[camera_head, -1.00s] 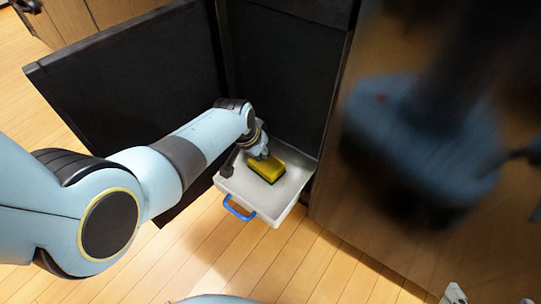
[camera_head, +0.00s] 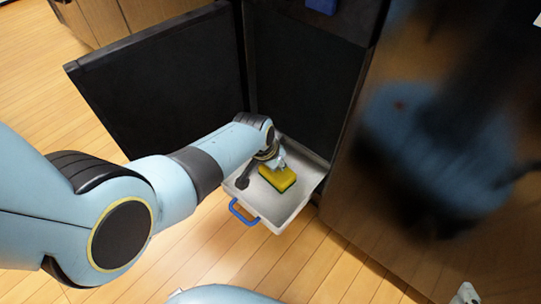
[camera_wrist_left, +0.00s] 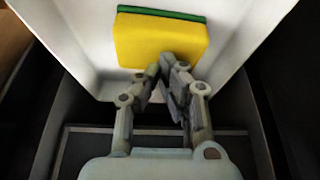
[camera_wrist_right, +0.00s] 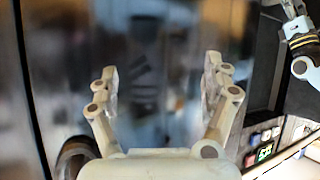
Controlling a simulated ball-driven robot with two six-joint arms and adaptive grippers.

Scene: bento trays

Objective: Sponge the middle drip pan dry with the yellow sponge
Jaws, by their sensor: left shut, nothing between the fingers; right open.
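A white drip pan (camera_head: 287,211) with a blue handle (camera_head: 242,212) sticks out of the dark cabinet, low near the floor. The yellow sponge (camera_head: 278,179), with a green layer, lies in it; it also shows in the left wrist view (camera_wrist_left: 160,40). My left gripper (camera_head: 278,160) reaches down into the pan at the sponge. In the left wrist view its fingertips (camera_wrist_left: 165,70) are together at the sponge's near edge, with nothing between them. Contact is unclear. My right gripper (camera_wrist_right: 160,80) is open and empty before a blurred reflective surface. No liquid is discernible.
An open black door (camera_head: 160,80) stands left of the pan, behind my left arm. A glossy brown panel (camera_head: 365,215) stands to the right. A blue object (camera_head: 322,5) shows at the top. Wooden floor (camera_head: 215,255) in front is clear.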

